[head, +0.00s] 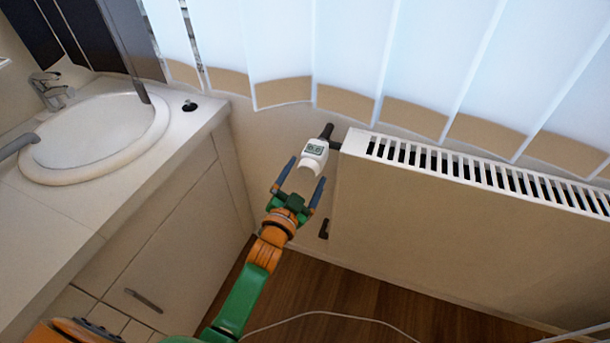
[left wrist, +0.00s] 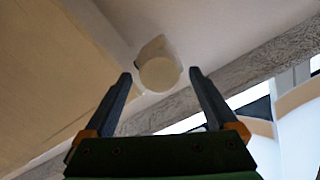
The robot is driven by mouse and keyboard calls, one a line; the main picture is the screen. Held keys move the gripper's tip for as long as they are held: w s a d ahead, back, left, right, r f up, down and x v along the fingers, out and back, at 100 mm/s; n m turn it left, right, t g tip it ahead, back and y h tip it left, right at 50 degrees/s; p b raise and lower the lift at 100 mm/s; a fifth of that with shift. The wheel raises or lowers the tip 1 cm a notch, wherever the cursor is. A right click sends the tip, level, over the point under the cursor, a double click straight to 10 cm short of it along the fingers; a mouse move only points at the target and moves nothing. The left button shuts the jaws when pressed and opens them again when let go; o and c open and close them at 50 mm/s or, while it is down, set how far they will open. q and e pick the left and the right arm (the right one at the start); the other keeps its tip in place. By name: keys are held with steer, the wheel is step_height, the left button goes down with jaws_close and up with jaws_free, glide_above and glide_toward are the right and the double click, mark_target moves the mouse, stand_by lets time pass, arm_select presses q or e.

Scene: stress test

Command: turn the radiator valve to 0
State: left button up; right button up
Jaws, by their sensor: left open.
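The radiator valve (head: 314,155) is a white knob with a small dark-framed display, at the left end of the radiator (head: 430,215) in the head view. A black pipe piece joins it to the radiator. My left gripper (head: 300,173) is open, with its fingers pointing at the valve, one on each side of its lower end in the picture. In the left wrist view the valve's round end (left wrist: 159,73) lies between and beyond the fingertips (left wrist: 160,76). I cannot tell whether a finger touches it. The display's reading is too small to read. My right gripper is out of view.
A counter (head: 185,130) with a white sink (head: 95,138) and tap (head: 50,90) stands at the left. White blinds (head: 340,50) hang above the radiator. A pale cable (head: 335,314) lies on the wooden floor (head: 370,300). A small black fitting (head: 324,229) sits low beside the radiator.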

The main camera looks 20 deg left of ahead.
arm_select(q)
steer(key=s, duration=0.7)
steer(key=shift+a+f, duration=0.1)
